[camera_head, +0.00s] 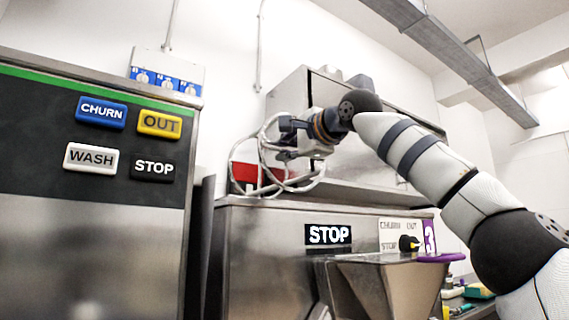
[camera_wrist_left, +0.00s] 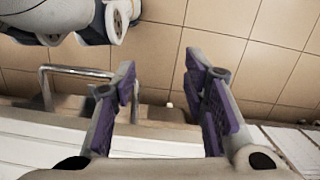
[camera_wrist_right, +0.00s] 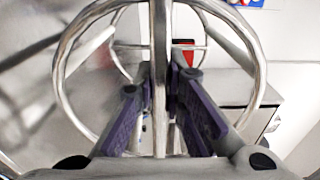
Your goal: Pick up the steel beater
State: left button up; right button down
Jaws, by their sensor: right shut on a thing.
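The steel beater (camera_wrist_right: 252,60) is a frame of curved, shiny bars with a straight bar down its middle. In the right wrist view my right gripper (camera_wrist_right: 163,90) is shut on that middle bar, with its purple pads on both sides. In the head view the beater (camera_head: 263,150) hangs from my right gripper (camera_head: 290,148), raised above the front edge of a steel machine. My left gripper (camera_wrist_left: 172,85) is open and empty in the left wrist view. It does not show in the head view.
A steel machine (camera_head: 265,245) with a STOP label and a hopper (camera_head: 385,290) stands below the beater. A dark panel (camera_head: 100,150) with CHURN, OUT, WASH and STOP buttons is at the left. A red object (camera_head: 245,173) is behind the beater.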

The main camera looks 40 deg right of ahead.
jog(key=s+a+r, duration=0.1)
jog(key=r, duration=0.1)
jog(key=s+a+r, duration=0.1)
jog(key=s+r, duration=0.1)
jog(key=s+a+r, duration=0.1)
jog(key=s+r, duration=0.1)
jog(key=shift+s+a+r, duration=0.15)
jog(key=shift+s+r, duration=0.05)
jog(key=shift+r, duration=0.15)
send_near(277, 118)
jog(key=s+a+r, duration=0.2)
jog(key=a+r, duration=0.1)
jog(key=shift+w+r, duration=0.1)
